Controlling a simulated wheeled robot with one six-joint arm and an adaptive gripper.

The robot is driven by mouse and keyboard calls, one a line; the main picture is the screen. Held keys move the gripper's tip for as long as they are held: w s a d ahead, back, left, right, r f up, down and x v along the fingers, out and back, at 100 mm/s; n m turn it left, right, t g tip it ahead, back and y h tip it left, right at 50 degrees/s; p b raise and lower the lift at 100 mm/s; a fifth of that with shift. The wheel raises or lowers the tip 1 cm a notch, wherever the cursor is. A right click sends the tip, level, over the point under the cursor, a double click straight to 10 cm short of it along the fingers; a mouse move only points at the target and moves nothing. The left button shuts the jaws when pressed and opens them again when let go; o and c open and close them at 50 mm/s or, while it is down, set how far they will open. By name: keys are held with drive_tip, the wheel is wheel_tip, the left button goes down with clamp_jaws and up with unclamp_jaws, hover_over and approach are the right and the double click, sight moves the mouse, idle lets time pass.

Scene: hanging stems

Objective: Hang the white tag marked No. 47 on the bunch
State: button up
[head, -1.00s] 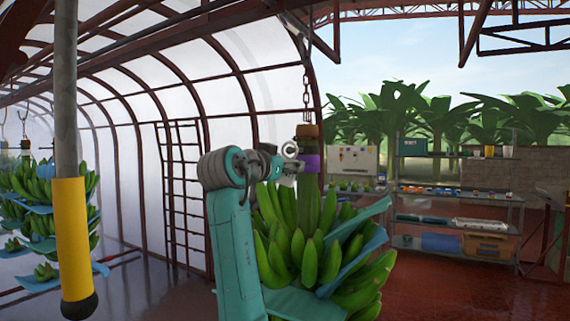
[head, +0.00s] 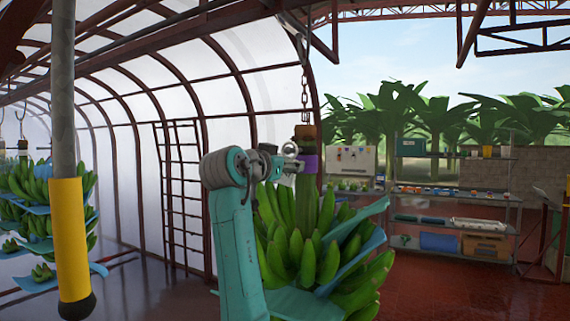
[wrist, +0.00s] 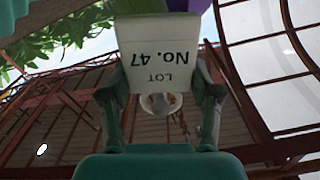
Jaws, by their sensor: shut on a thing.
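The white tag (wrist: 165,60) shows upside down in the wrist view and reads "LOT No. 47". My gripper (wrist: 161,95) is shut on it, with a finger at each side. A pale ring (wrist: 160,104) shows beside the tag's lower edge in that view. In the head view, my gripper (head: 287,172) is beside the top of the green banana bunch (head: 302,245), just left of the stem's purple band (head: 307,162). The tag is small there, and whether it touches the stem cannot be told. My arm covers the bunch's left side.
The bunch hangs from a chain (head: 305,92), with blue sheets (head: 355,215) among its fruit. Another bunch (head: 38,205) hangs at left, behind a grey pole with a yellow sleeve (head: 70,240). Loaded shelves (head: 450,192) stand at right. Red floor is open between.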

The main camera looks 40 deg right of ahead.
drive_tip(key=shift+x, duration=1.05)
idle(0.9)
drive_tip(key=shift+w+f, duration=0.2)
drive_tip(key=shift+f, duration=0.15)
idle(0.4)
drive_tip(key=o, duration=0.9)
drive_tip(key=shift+o, duration=0.2)
drive_tip(key=v, duration=1.2)
